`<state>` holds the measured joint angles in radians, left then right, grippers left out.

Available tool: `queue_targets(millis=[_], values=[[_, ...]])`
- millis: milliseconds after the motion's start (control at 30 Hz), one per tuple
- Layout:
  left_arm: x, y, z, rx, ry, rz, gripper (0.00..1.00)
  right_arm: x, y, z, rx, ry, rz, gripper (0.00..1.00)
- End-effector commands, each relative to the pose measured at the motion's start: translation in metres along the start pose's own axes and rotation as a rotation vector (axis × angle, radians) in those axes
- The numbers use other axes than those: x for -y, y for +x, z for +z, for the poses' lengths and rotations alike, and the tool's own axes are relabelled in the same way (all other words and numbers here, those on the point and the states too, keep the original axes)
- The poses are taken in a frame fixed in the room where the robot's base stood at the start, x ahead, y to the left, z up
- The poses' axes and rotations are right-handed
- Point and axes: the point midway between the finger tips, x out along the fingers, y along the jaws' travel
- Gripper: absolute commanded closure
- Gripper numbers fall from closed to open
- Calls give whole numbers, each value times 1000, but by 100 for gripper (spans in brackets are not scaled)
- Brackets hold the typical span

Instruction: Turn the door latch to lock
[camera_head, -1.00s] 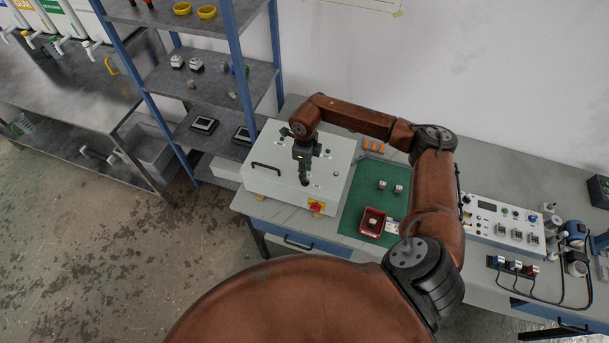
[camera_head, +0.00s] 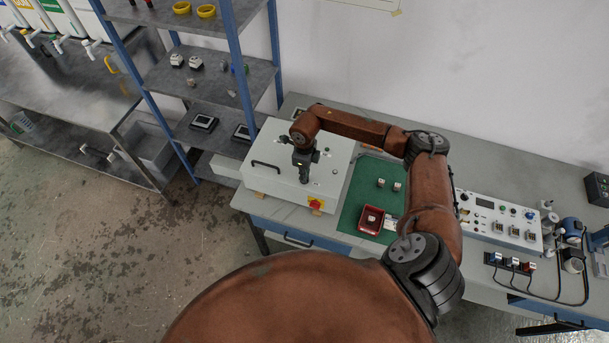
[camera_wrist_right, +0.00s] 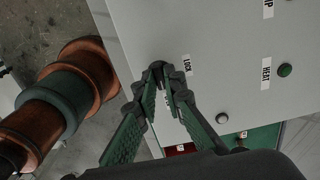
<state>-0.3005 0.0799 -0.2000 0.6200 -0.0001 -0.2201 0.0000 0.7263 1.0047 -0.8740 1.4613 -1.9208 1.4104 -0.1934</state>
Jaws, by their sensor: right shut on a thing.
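The white plate processor box (camera_head: 336,155) stands on the bench, with a black handle (camera_head: 266,166) on its left part. My right gripper (camera_head: 303,180) points down at its top panel. In the right wrist view, its two green-padded fingers (camera_wrist_right: 163,82) come together at the tips beside a "LOCK" label (camera_wrist_right: 187,66) on the white panel. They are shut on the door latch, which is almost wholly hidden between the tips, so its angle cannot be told. My left gripper is not in view.
A red and yellow switch (camera_head: 316,204) sits at the box's front. To the right lie a green mat (camera_head: 354,205), a red tray (camera_head: 371,219) and a white control unit (camera_head: 500,221). A blue-posted shelf (camera_head: 245,75) stands behind left.

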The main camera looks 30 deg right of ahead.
Motion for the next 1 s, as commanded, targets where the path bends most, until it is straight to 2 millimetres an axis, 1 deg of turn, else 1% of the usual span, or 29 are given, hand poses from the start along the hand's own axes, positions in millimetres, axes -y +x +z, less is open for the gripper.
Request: queue_targets(millis=[367, 567, 767, 1000], values=[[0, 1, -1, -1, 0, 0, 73, 0, 0, 0, 0, -3, 0, 100], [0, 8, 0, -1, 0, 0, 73, 0, 1, 0, 1, -43, -1, 100], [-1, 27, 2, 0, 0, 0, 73, 1, 3, 0, 0, -154, -2, 100], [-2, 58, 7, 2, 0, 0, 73, 1, 5, 0, 1, -365, -2, 100]])
